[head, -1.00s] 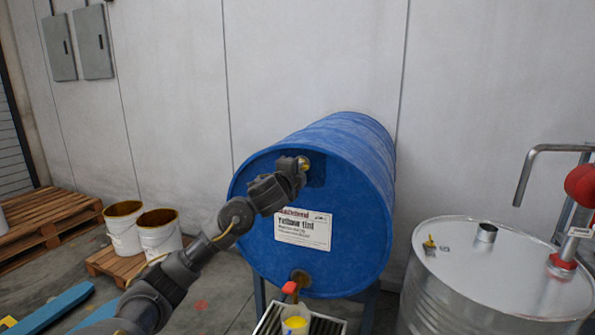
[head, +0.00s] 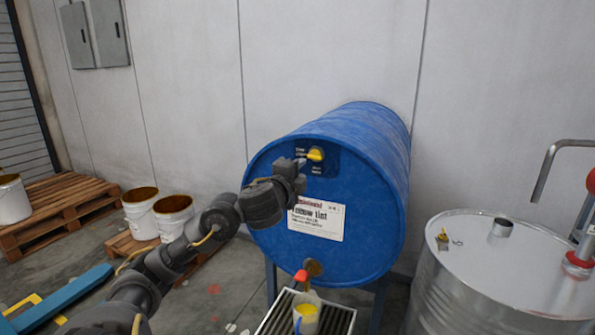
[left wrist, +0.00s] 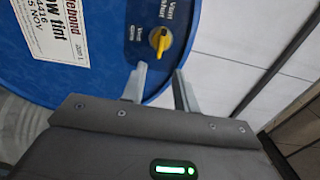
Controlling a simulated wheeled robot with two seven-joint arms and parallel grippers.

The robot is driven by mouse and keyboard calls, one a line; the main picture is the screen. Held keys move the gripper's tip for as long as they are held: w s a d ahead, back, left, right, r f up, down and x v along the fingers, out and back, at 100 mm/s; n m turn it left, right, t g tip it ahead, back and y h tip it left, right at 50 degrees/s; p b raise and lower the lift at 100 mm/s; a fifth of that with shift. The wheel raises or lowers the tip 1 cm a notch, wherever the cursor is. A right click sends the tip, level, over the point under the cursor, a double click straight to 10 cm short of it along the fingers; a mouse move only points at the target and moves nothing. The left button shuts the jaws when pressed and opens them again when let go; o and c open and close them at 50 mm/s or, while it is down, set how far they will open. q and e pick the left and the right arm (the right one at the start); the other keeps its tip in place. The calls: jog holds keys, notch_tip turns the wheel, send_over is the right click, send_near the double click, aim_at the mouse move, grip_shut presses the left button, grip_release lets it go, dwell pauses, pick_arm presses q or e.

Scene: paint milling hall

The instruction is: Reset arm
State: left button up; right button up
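My left arm comes in from the left, and its gripper (head: 299,163) is just left of and below the yellow vent knob (head: 315,154) on the blue drum's front face. In the left wrist view my left gripper (left wrist: 161,78) has its two fingers apart with nothing between them, and the yellow knob (left wrist: 160,40) lies beyond the fingertips, clear of them. The blue drum (head: 365,150) lies on its side on a stand with a yellow tint label. My right gripper is not in view.
A cup with yellow contents (head: 306,318) stands on a grate (head: 338,318) under the drum's red-handled tap (head: 301,276). A steel drum (head: 455,260) stands at right. White buckets (head: 174,218) and pallets (head: 60,208) are at left. A wall is behind.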

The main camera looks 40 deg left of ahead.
pick_arm(q)
jog(key=shift+s+d, duration=0.2)
jog(key=shift+s, duration=0.35)
jog(key=shift+f, duration=0.1)
